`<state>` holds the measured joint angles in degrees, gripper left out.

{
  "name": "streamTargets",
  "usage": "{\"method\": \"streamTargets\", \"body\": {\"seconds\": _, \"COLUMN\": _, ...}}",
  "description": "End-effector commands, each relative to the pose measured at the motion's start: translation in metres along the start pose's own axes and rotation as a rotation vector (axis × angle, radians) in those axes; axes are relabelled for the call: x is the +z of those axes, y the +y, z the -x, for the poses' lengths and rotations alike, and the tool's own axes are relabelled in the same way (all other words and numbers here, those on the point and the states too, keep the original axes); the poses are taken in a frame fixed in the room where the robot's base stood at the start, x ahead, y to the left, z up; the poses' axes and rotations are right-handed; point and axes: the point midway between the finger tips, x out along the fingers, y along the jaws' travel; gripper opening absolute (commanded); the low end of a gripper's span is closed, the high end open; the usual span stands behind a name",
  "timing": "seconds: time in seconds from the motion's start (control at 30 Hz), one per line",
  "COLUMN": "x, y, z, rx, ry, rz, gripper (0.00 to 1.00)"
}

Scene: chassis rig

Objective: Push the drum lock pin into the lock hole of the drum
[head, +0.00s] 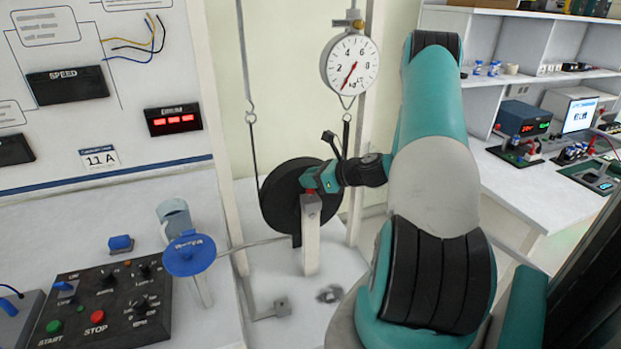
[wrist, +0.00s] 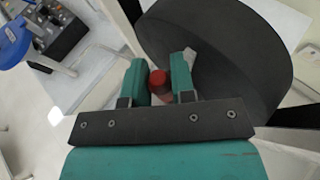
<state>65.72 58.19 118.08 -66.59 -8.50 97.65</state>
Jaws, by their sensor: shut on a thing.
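The black drum (head: 283,203) hangs below the dial gauge in the rig's frame, and it fills the upper right of the wrist view (wrist: 225,45). The drum lock pin, with a red head (wrist: 158,80), sits between the teal fingers of my gripper (wrist: 160,75). In the head view my gripper (head: 316,181) is at the drum's right front side, above a pale upright post (head: 311,240) with a grey top. A bit of red shows there under the fingers. The lock hole is hidden, and I cannot tell how deep the pin sits.
A round dial gauge (head: 350,66) hangs above the drum. A bench with instruments (head: 525,190) is at the right. A rig upright runs close left of the drum.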

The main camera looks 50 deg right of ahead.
Motion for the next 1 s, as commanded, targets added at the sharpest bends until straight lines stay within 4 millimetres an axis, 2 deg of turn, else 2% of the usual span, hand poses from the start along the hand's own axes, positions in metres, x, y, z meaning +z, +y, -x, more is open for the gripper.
{"method": "streamTargets", "body": {"seconds": 0.67, "x": -0.0002, "y": 0.0001, "z": -0.0001, "rx": 0.000, "ry": 0.000, "rz": 0.000, "gripper": 0.01}}
{"method": "streamTargets", "body": {"seconds": 1.0, "x": -0.0068, "y": 0.0001, "z": -0.0029, "rx": 0.000, "ry": 0.000, "rz": 0.000, "gripper": 0.01}}
